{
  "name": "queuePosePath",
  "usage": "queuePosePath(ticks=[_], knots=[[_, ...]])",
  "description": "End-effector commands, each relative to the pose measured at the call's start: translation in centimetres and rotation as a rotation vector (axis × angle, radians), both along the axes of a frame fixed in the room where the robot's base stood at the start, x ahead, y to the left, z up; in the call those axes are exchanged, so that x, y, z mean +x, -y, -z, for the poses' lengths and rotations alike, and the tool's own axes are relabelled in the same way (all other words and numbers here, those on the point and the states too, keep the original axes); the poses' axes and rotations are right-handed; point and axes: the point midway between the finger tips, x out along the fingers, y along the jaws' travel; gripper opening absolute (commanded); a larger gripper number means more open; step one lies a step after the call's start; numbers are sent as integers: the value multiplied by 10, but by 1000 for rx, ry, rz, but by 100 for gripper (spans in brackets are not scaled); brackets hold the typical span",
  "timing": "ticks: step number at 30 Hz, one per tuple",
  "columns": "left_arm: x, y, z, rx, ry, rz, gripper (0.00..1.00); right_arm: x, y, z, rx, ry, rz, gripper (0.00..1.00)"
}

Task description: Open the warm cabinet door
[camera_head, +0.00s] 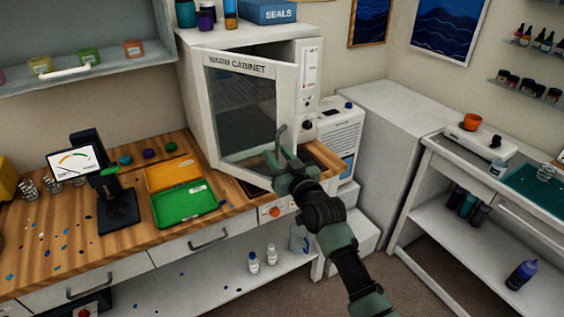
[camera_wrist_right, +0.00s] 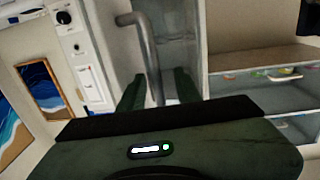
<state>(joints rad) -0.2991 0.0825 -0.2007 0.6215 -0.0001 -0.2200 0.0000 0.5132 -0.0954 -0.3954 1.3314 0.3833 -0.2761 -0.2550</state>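The warm cabinet (camera_head: 310,75) is a white box on the wooden bench. Its white-framed glass door (camera_head: 245,100) stands ajar, with its right edge swung out in front of the body. A grey bar handle (camera_head: 281,138) is on the door's right side; it also shows in the right wrist view (camera_wrist_right: 150,50). My right gripper (camera_head: 285,157) is at the handle's lower end. In the wrist view its two fingers (camera_wrist_right: 160,92) stand apart, one each side of the handle, with a gap visible at the right finger. My left gripper is not in view.
An orange tray (camera_head: 173,174) and a green tray (camera_head: 188,204) lie on the bench left of the door. A gauge stand (camera_head: 115,190) is farther left. A blue SEALS box (camera_head: 268,11) and containers sit on top of the cabinet. A white unit (camera_head: 340,130) stands right.

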Motion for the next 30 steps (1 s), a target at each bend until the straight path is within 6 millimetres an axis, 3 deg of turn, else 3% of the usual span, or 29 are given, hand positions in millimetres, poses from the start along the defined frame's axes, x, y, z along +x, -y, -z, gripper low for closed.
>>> queuePosePath(ticks=[13,26,28,30], knots=[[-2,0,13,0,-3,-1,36,-53,26,2,0,0,-2,33],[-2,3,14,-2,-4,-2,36,-61,30,0,-2,1,-2,33],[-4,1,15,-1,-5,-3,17,-61,30,3,-3,-4,-1,33],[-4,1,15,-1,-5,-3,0,-61,33,19,-11,-29,7,33]])
